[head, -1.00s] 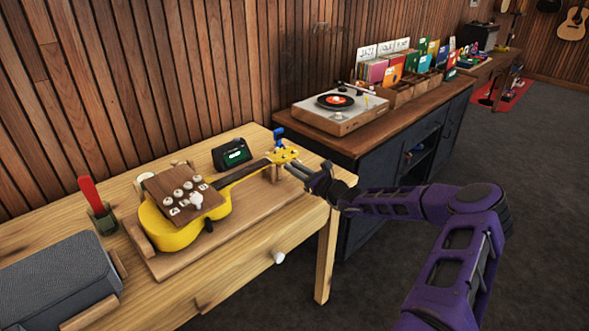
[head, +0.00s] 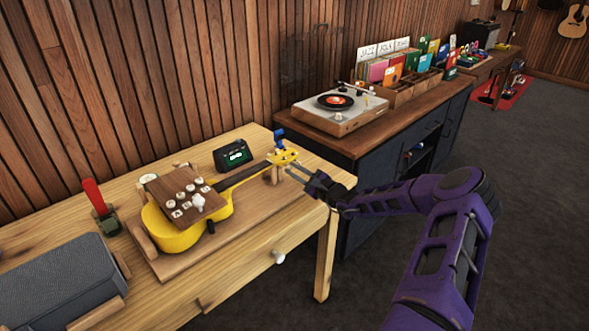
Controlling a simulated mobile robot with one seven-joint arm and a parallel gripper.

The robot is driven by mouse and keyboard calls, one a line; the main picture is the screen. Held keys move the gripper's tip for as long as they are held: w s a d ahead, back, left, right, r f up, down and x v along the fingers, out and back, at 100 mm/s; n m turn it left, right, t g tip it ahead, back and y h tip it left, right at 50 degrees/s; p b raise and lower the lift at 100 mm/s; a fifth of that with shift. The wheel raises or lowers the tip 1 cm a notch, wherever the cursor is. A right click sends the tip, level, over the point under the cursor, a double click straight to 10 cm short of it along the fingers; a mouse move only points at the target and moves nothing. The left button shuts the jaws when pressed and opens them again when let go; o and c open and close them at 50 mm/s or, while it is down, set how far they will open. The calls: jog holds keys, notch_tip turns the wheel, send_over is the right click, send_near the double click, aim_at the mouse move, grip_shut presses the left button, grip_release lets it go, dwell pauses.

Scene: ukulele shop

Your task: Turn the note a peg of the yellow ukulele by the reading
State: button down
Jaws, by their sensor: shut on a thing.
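The yellow ukulele (head: 180,234) lies in a wooden cradle on the light wood table, its neck pointing right to a yellow headstock (head: 284,157). My gripper (head: 302,172) is at the right side of the headstock, its fingers reaching in at the tuning pegs. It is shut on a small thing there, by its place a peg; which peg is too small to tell. A blue piece (head: 280,134) stands just behind the headstock.
A grey speaker-like box (head: 62,283) and a red-handled thing in a green holder (head: 97,201) stand at left. A turntable (head: 338,108) is on the dark cabinet behind. The table's front right is clear.

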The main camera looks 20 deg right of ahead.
jog(key=n, duration=0.6)
jog(key=shift+b, duration=0.3)
jog(key=shift+f+n, duration=0.1)
jog(key=shift+n, duration=0.2)
jog(key=c, duration=1)
grip_release()
jog(key=shift+c, duration=0.2)
jog(key=v, duration=1.7)
jog(key=shift+s, duration=0.25)
